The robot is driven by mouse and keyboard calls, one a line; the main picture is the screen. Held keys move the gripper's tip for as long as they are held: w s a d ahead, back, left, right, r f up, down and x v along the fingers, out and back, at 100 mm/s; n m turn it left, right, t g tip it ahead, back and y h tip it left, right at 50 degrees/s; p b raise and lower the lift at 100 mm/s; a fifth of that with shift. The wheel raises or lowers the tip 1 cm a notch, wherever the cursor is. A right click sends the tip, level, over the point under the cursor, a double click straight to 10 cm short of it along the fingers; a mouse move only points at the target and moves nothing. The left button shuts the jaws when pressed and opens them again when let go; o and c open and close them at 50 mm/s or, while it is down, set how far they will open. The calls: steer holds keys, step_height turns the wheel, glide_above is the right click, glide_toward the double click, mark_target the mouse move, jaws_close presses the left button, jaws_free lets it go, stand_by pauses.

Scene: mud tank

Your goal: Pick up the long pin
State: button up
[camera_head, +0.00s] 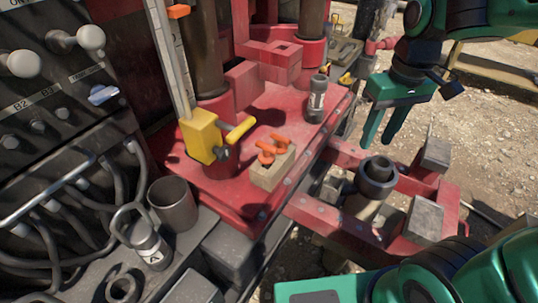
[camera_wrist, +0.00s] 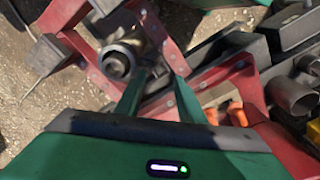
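Two orange-handled pins (camera_head: 272,149) stand close together in a small beige block on the red deck in the head view. Their shafts are hidden in the block, so I cannot tell which is the long one. Their orange handles also show at the lower right of the wrist view (camera_wrist: 237,113). My gripper (camera_head: 382,138) is at the upper right of the head view, well to the right of the pins. It is open, with an empty gap between its green fingers, which also show in the wrist view (camera_wrist: 160,76).
A yellow-handled bracket (camera_head: 202,136) stands just left of the block. A grey bottle (camera_head: 316,100) stands behind on the red deck. A dark round fitting (camera_head: 375,180) on a red frame lies below my gripper. An open grey cup (camera_head: 173,204) is at left.

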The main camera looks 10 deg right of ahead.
steer(key=w+a+n, duration=0.5)
steer(key=a, duration=0.8)
steer(key=n+y, duration=0.1)
steer(key=n, duration=0.2)
glide_above(267, 149)
steer(key=d, duration=0.2)
steer(key=shift+w+a+r, duration=0.15)
steer(key=shift+a+r, duration=0.1)
steer(key=shift+a+f+n, duration=0.2)
steer(key=shift+a+n, duration=0.05)
steer(key=shift+n, duration=0.05)
steer(key=f, duration=0.7)
steer(key=a+f, duration=0.1)
steer(key=f, duration=0.2)
steer(key=shift+w+f, duration=0.15)
steer(key=shift+w, duration=0.25)
steer(key=c, duration=0.7)
